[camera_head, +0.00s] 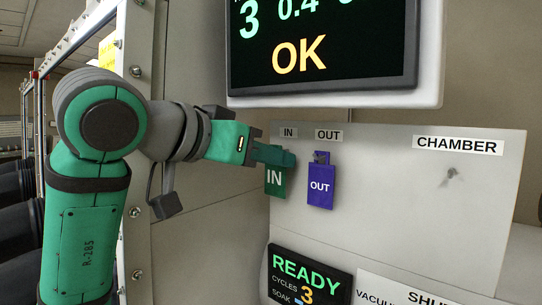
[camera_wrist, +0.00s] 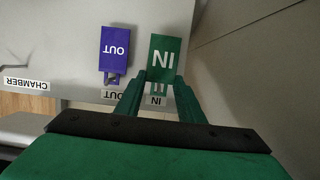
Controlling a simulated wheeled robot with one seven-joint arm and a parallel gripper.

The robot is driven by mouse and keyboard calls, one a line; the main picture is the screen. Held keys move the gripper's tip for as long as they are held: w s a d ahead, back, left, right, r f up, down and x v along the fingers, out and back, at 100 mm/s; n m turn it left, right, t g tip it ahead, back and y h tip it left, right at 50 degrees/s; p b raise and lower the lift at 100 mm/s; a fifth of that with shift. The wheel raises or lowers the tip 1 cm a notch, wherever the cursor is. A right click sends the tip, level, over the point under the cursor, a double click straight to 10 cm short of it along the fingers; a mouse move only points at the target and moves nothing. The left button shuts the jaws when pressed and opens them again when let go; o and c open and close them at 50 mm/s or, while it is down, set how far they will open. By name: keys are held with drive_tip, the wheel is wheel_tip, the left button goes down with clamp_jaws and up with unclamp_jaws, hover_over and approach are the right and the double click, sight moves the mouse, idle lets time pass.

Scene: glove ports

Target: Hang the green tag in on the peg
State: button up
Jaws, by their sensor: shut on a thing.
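The green tag (camera_head: 275,181) is marked IN. In the head view it hangs upright below my gripper (camera_head: 288,158), in front of the board under the small IN label. In the wrist view the green tag (camera_wrist: 165,60) shows upside down between the fingertips of my gripper (camera_wrist: 160,84), which is shut on its upper end. The IN peg is hidden behind the gripper and tag, so I cannot tell whether the tag is on it. The IN label (camera_head: 289,133) shows just above; it also shows in the wrist view (camera_wrist: 157,100).
A purple OUT tag (camera_head: 320,186) hangs close to the right of the green tag, under the OUT label (camera_head: 329,134). A monitor (camera_head: 325,50) overhangs the board (camera_head: 400,210). A READY display (camera_head: 308,276) sits below. The board's right side is mostly clear.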

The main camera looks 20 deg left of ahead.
drive_tip(key=shift+s, duration=0.15)
drive_tip(key=shift+s+a+r, duration=0.25)
drive_tip(key=shift+s, duration=0.35)
drive_tip(key=shift+s, duration=0.1)
idle(0.4)
drive_tip(key=s+a, duration=0.2)
drive_tip(key=s, duration=0.4)
drive_tip(key=shift+s+a, duration=0.2)
idle(1.3)
drive_tip(key=shift+r, duration=0.1)
idle(1.0)
